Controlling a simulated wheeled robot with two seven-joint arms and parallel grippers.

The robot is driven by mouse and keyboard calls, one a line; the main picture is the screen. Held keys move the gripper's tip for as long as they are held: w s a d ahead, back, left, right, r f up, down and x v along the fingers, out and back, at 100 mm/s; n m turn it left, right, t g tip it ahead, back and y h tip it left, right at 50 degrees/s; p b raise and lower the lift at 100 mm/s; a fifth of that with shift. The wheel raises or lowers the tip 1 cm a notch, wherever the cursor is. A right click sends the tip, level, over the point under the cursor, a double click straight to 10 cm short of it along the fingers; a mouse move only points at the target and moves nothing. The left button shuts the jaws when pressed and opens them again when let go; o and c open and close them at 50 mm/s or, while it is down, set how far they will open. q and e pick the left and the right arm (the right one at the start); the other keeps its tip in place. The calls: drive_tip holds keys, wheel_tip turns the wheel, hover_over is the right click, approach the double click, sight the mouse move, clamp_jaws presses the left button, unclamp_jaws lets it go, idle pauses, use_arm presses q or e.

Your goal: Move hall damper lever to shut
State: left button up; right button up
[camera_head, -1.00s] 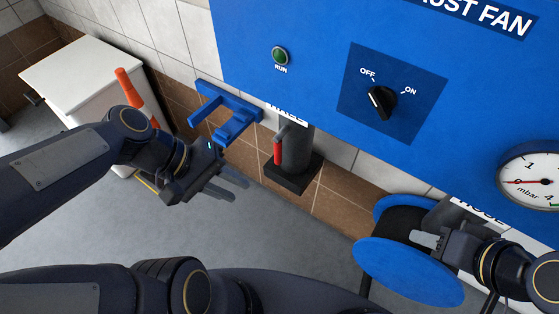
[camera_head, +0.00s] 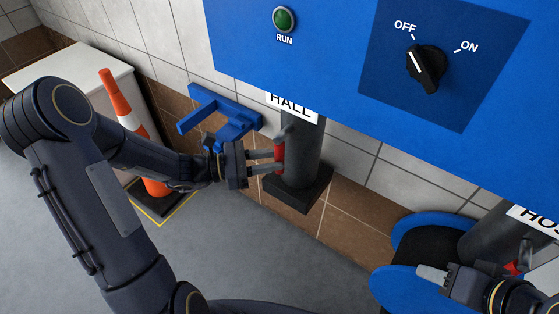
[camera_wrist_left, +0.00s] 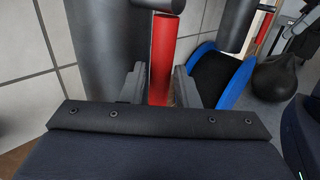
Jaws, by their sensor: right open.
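The hall damper lever (camera_head: 279,151) has a red grip hanging down from a grey pivot on the front of the dark duct (camera_head: 304,158), under the HALL label (camera_head: 291,105). My left gripper (camera_head: 268,161) is at the lever with its fingers on either side of the red grip. In the left wrist view the red grip (camera_wrist_left: 163,55) stands between the two fingers (camera_wrist_left: 158,88), with gaps visible, so the gripper is open around it. My right gripper (camera_head: 432,273) is open at the lower right, near a blue reel and a second duct.
The blue panel carries a green RUN lamp (camera_head: 284,19) and an OFF/ON knob (camera_head: 427,67). A blue bracket (camera_head: 222,115) sits just left of the lever. A traffic cone (camera_head: 130,115) and a white cabinet (camera_head: 75,68) stand left. The blue hose reel (camera_head: 420,291) is lower right.

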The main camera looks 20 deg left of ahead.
use_arm(q)
drive_tip(key=shift+x, duration=1.25)
use_arm(e)
drive_tip(key=shift+f, duration=0.2)
use_arm(q)
clamp_jaws()
use_arm(e)
drive_tip(key=shift+s, duration=0.1)
